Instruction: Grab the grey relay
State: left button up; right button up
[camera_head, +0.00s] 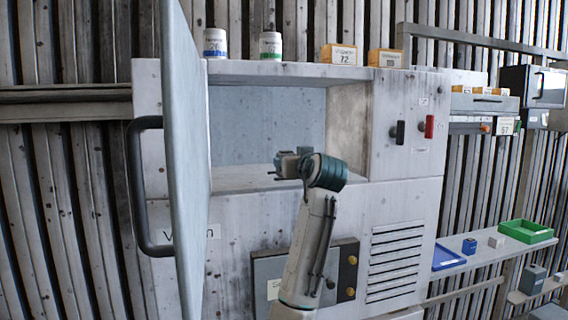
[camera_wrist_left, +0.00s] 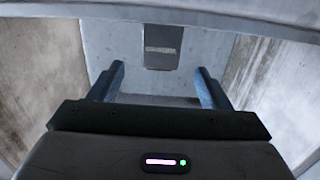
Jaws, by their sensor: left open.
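A dark grey box with a pale label, which looks like the grey relay (camera_wrist_left: 162,47), is on the back wall of the open compartment in the left wrist view. I cannot make it out in the head view, where my arm and gripper may hide it. My left gripper (camera_head: 284,166) is at the opening of the cabinet compartment (camera_head: 265,115). In the left wrist view its two fingers (camera_wrist_left: 160,70) are apart and empty, pointing at the back wall below and to either side of the box. No contact shows. My right gripper is not in view.
The open cabinet door (camera_head: 185,150) stands left of the compartment. Jars (camera_head: 271,46) and yellow boxes (camera_head: 338,55) stand on top. A black switch (camera_head: 398,132) and a red one (camera_head: 429,127) are at right. A shelf holds a green tray (camera_head: 525,231) and small cubes (camera_head: 469,246).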

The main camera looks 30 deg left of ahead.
aim_at(286, 153)
pick_arm(q)
jog(key=shift+w+a+r+p, duration=0.35)
jog(key=shift+a+r+p, duration=0.1)
jog(key=shift+a+r, duration=0.05)
jog(key=shift+w+a, duration=0.15)
jog(key=shift+a, duration=0.05)
jog(key=shift+w+a+f, duration=0.1)
jog(key=shift+w+a, duration=0.15)
jog(key=shift+a, duration=0.05)
jog(key=p+x, duration=0.4)
jog(key=shift+w, duration=0.1)
jog(key=shift+w+a, duration=0.15)
jog(key=shift+a, duration=0.1)
jog(key=shift+w+a+f, duration=0.1)
jog(key=shift+a+f, duration=0.05)
jog(key=shift+w, duration=0.1)
jog(key=shift+c, duration=1.1)
jog(key=c, duration=0.9)
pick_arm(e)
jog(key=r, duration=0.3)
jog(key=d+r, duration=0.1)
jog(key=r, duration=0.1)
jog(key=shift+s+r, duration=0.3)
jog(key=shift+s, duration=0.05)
